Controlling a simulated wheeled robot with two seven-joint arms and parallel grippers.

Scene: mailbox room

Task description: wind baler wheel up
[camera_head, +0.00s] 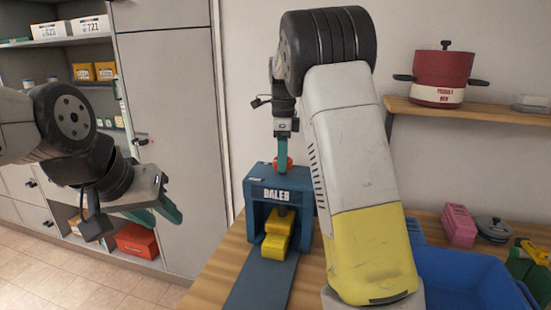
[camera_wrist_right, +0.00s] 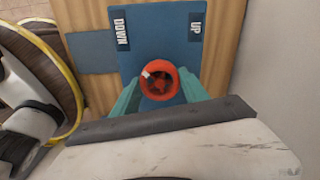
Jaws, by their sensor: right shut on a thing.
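The blue baler (camera_head: 275,195) stands on the wooden table with its "BALER" label facing me. A red wheel (camera_wrist_right: 160,82) sits on its top, between the labels "DOWN" on the left and "UP" on the right in the right wrist view. My right gripper (camera_head: 283,158) points down from above, its green fingers on either side of the wheel and shut on it. A yellow block (camera_head: 276,240) shows in the baler's opening, under the press. My left gripper (camera_head: 172,212) hangs away to the left, off the table; its finger gap is hard to see.
A blue bin (camera_head: 465,275) stands on the table at the right, near a pink block (camera_head: 459,225) and a dark lidded thing (camera_head: 493,229). A red pot (camera_head: 443,72) sits on the wall shelf (camera_head: 470,112). A grey cabinet (camera_head: 172,110) stands behind at the left.

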